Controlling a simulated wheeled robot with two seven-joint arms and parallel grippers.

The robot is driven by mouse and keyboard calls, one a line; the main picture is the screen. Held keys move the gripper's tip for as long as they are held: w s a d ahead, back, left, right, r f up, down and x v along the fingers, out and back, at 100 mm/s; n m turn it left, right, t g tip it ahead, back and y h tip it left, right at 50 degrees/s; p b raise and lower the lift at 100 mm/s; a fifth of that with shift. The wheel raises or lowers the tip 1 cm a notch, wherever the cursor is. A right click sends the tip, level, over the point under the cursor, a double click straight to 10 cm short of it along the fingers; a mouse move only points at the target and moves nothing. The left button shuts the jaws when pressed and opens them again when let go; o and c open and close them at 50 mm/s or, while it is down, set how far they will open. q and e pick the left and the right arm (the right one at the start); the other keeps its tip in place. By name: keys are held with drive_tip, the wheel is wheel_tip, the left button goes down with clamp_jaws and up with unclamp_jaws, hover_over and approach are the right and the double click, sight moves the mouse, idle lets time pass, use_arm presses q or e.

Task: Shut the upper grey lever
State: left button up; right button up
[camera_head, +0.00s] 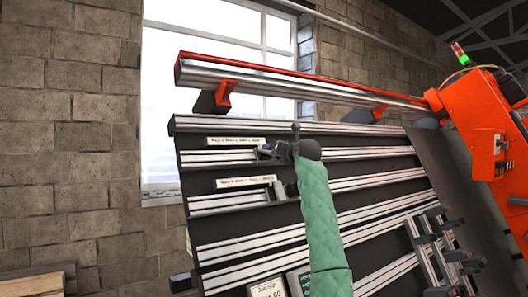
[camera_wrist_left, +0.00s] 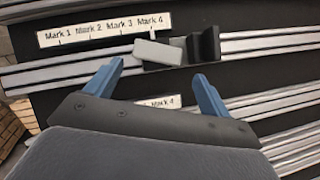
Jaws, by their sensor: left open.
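The upper grey lever (camera_wrist_left: 158,52) is a pale grey block beside a black bracket (camera_wrist_left: 205,45) on the upper rail in the left wrist view. It sits slightly tilted to the rail, just under the right end of the upper label (camera_wrist_left: 105,30), near Mark 4. My left gripper (camera_wrist_left: 158,74) is open, its two blue fingers spread below the lever in the picture, nothing between them. I cannot tell whether they touch it. In the head view my left gripper (camera_head: 292,148) is at the upper rail and partly hides the lever there. My right gripper is not in view.
A lower label (camera_head: 246,181) marks a second rail below. Several silver rails cross the dark slanted panel (camera_head: 225,226). A red-edged beam (camera_head: 290,80) runs above it. An orange machine (camera_head: 480,130) stands at the right, and a dark clamp-like rack (camera_head: 440,250) at lower right.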

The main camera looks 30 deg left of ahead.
use_arm(q)
drive_tip(key=p+x, duration=0.5)
drive_tip(key=x, duration=0.2)
drive_tip(key=shift+r, duration=0.2)
drive_tip(key=shift+s+a, duration=0.1)
drive_tip(key=c, duration=0.7)
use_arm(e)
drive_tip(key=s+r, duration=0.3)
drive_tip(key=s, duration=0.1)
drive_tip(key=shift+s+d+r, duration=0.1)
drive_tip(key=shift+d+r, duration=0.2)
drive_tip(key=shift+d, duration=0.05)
